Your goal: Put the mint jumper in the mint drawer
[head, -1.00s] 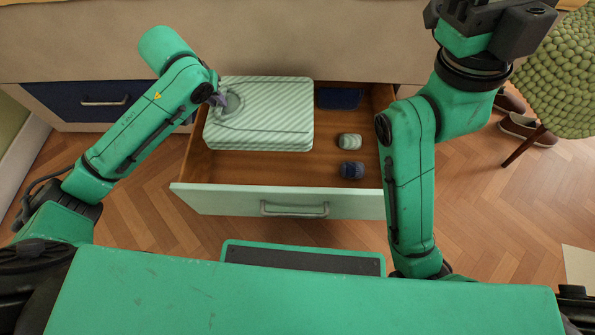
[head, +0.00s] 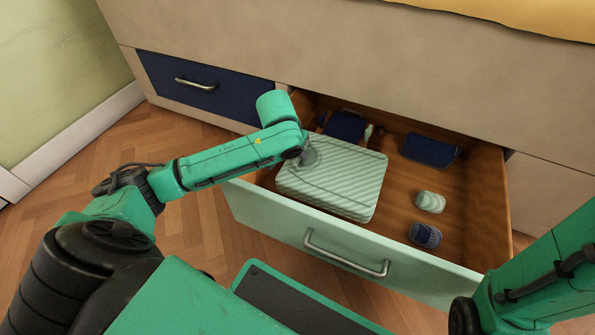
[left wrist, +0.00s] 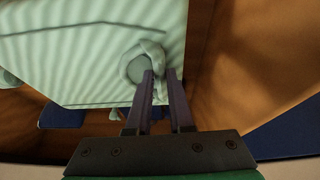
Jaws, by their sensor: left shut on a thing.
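The mint jumper (head: 345,180) is a folded, pale green striped bundle with a rounded grey-green loop near its left back corner. It lies flat within the left part of the open mint drawer (head: 285,220); I cannot tell if it rests on the drawer floor. My left gripper (head: 308,158) is over that corner, shut on the loop. In the left wrist view my gripper fingers (left wrist: 163,85) reach the loop, and the jumper (left wrist: 60,65) fills the upper left. My right gripper is out of view; only part of that arm shows.
The drawer also holds a mint sock ball (head: 430,201), a navy sock ball (head: 425,235) and navy folded items (head: 430,150) at the back. A shut navy drawer (head: 205,85) is to the left. Bare wooden floor of the drawer shows at right.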

